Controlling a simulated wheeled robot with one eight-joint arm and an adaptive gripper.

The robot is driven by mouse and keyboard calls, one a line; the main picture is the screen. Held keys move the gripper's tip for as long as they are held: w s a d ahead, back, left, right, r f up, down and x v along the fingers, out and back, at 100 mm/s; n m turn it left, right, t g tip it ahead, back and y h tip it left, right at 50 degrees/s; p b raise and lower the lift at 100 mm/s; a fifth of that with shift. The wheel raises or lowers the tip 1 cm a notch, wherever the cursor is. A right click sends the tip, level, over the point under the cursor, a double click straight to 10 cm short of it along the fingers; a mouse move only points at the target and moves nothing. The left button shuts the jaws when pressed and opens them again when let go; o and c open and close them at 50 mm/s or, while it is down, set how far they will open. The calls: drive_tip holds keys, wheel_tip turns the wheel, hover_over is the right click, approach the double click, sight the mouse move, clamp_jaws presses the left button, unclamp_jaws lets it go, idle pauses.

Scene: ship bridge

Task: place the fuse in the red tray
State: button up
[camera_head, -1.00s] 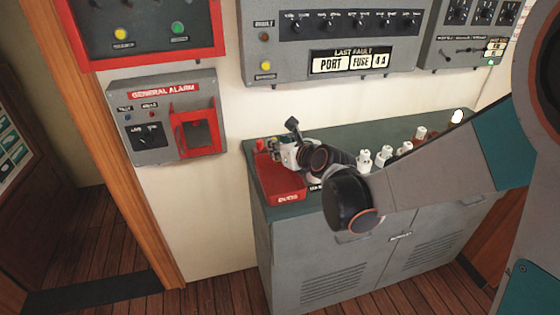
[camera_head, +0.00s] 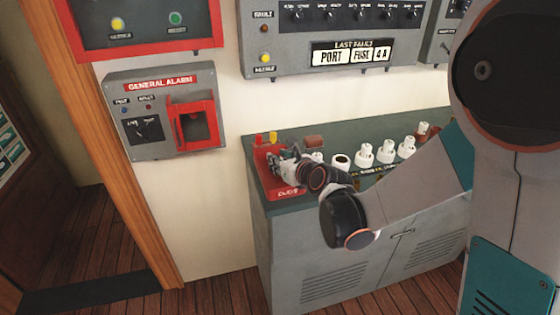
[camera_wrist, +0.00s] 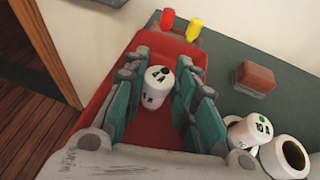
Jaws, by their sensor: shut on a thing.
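The red tray (camera_head: 262,157) is on the left end of the grey cabinet top, marked "DUDS" on its front. My gripper (camera_head: 283,158) is over the tray in the head view, pointing down into it. In the wrist view my gripper (camera_wrist: 160,82) is shut on a white fuse (camera_wrist: 155,92) with dark markings, its teal pads on both sides. The red tray (camera_wrist: 92,92) lies below and around the fuse in that view. I cannot tell whether the fuse touches the tray floor. In the head view the gripper hides the fuse.
A yellow piece (camera_wrist: 193,30) and a red piece (camera_wrist: 167,19) stand at the tray's far edge. A reddish-brown block (camera_wrist: 256,77) lies to the right. Several white fuses (camera_head: 364,152) stand in a row along the cabinet top. The wall panel (camera_head: 330,38) is behind.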

drive_tip(key=o, duration=1.1)
drive_tip(key=shift+c, duration=0.2)
drive_tip(key=shift+r, duration=0.1)
drive_tip(key=s+d+r+n+g+h+p, duration=0.1)
drive_tip(key=s+d+r+n+h, duration=0.1)
drive_tip(key=s+d+n, duration=0.4)
drive_tip(key=s+d+r+n+g+h+p, duration=0.1)
drive_tip(key=s+d+r+n, duration=0.3)
drive_tip(key=s+n, duration=1)
drive_tip(key=s+d+r+n+g+h+p, duration=0.2)
drive_tip(key=s+d+r+n+g+h, duration=0.1)
drive_tip(key=s+d+n, duration=0.6)
drive_tip(key=shift+s+d+r+n, duration=0.2)
drive_tip(key=shift+s+d+n, duration=0.15)
drive_tip(key=shift+s+n, duration=0.5)
